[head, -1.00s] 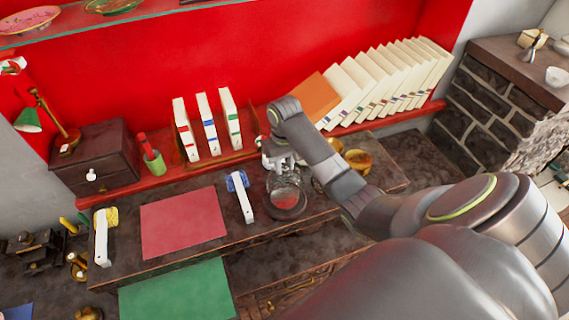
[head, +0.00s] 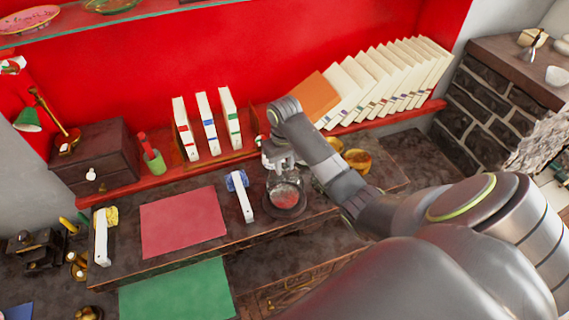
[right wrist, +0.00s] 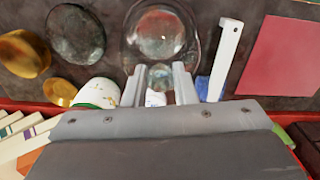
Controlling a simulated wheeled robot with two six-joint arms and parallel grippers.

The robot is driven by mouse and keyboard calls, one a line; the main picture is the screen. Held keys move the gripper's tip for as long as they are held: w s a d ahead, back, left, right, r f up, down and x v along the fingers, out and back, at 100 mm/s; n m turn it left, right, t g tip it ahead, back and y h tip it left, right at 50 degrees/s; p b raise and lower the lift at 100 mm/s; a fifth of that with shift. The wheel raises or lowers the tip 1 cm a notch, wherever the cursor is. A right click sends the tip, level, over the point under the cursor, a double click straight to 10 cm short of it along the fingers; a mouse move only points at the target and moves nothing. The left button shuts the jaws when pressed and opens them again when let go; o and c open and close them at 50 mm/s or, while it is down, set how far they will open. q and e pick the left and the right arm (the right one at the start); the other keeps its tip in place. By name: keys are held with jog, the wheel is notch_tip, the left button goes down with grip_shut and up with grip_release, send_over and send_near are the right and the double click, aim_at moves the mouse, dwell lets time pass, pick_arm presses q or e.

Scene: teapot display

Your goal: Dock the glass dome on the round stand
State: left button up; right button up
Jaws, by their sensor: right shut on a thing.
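The clear glass dome (head: 284,187) hangs below my right gripper (head: 281,165), upright as far as I can see. The dark round stand (head: 284,213) lies directly under it, its rim showing around the dome's lower edge. Whether the dome touches the stand I cannot tell. In the right wrist view the dome (right wrist: 160,38) is in front of my gripper (right wrist: 158,82), whose two fingers are shut on its clear knob. Reddish colour shows through the glass. My left gripper is not in view.
A white cup (right wrist: 98,92), a dark round object (right wrist: 75,34) and gold bowls (head: 357,160) are close by. Books (head: 375,80) line the shelf behind.

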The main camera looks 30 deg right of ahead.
jog(key=shift+f, duration=0.35)
jog(key=o, duration=0.7)
